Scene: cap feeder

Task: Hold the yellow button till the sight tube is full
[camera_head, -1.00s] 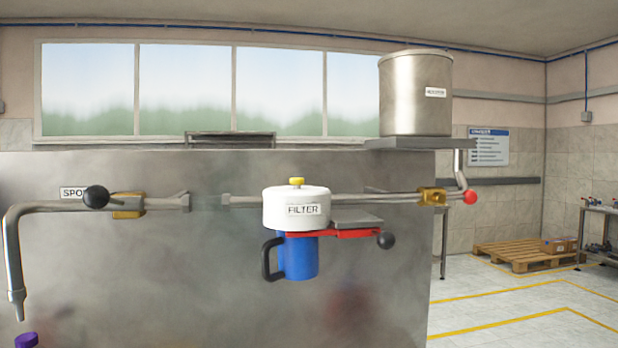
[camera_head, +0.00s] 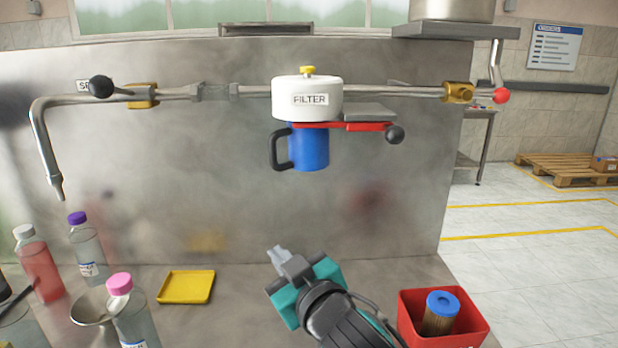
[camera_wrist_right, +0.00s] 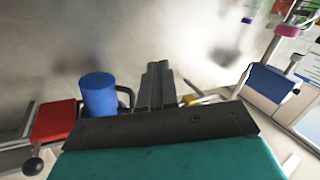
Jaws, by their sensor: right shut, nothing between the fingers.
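The yellow button (camera_head: 307,71) sits on top of the white filter head (camera_head: 307,98) on the pipe along the steel panel. A blue bowl with a black handle (camera_head: 308,147) hangs under the head; it also shows in the right wrist view (camera_wrist_right: 100,95). A red lever (camera_head: 367,127) with a black knob is at the bowl's top right. My right gripper (camera_head: 279,251) is shut and empty, below the bowl and apart from it and the button. Its fingers also show in the right wrist view (camera_wrist_right: 157,85). My left gripper is not in view.
A spout (camera_head: 48,150) bends down at the left, above several bottles and a funnel (camera_head: 92,306). A yellow tray (camera_head: 186,287) lies on the counter. A red bin (camera_head: 465,335) with a blue-topped cartridge (camera_head: 442,304) stands at the right. A valve with a red knob (camera_head: 502,96) is right of the filter.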

